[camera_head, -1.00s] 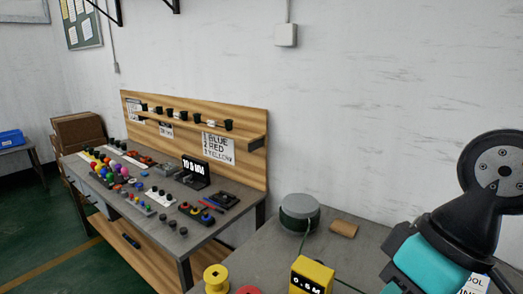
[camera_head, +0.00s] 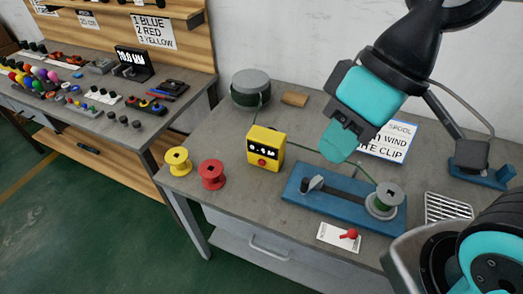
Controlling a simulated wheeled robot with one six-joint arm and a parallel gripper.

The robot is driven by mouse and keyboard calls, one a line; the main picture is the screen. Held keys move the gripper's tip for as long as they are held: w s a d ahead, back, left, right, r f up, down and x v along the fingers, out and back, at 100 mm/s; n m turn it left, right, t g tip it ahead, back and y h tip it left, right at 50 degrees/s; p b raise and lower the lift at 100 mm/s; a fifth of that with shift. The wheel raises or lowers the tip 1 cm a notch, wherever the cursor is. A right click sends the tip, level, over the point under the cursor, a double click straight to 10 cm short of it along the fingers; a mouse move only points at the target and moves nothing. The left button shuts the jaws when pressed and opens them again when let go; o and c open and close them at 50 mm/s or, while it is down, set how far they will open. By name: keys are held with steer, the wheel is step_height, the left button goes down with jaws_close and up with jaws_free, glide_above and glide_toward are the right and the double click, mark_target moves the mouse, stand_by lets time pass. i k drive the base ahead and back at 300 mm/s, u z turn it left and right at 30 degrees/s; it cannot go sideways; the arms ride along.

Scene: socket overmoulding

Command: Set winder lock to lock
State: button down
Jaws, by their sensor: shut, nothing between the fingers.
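The winder is a blue base plate (camera_head: 335,212) on the grey table, with a grey spool holder and a green-wound spool (camera_head: 388,197) at its right end. A dark post (camera_head: 311,186) stands at its left end. A small red-knobbed lever (camera_head: 349,235) sits on a white label plate (camera_head: 330,240) in front of the winder; it looks like the lock, but the label is too small to read. My gripper (camera_head: 340,150) is shut and empty, pointing down above and behind the winder, apart from the lever.
A yellow meter box (camera_head: 265,149) stands left of the winder. A yellow spool (camera_head: 177,161) and a red spool (camera_head: 212,174) are near the table's left edge. A grey drum (camera_head: 251,90) and an instruction sign (camera_head: 390,142) are behind. A metal grille (camera_head: 446,208) lies to the right.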

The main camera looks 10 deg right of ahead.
mark_target(352, 234)
steer(key=k, duration=1.35)
steer(key=u, duration=0.4)
steer(key=i, duration=0.95)
steer(key=z, duration=0.45)
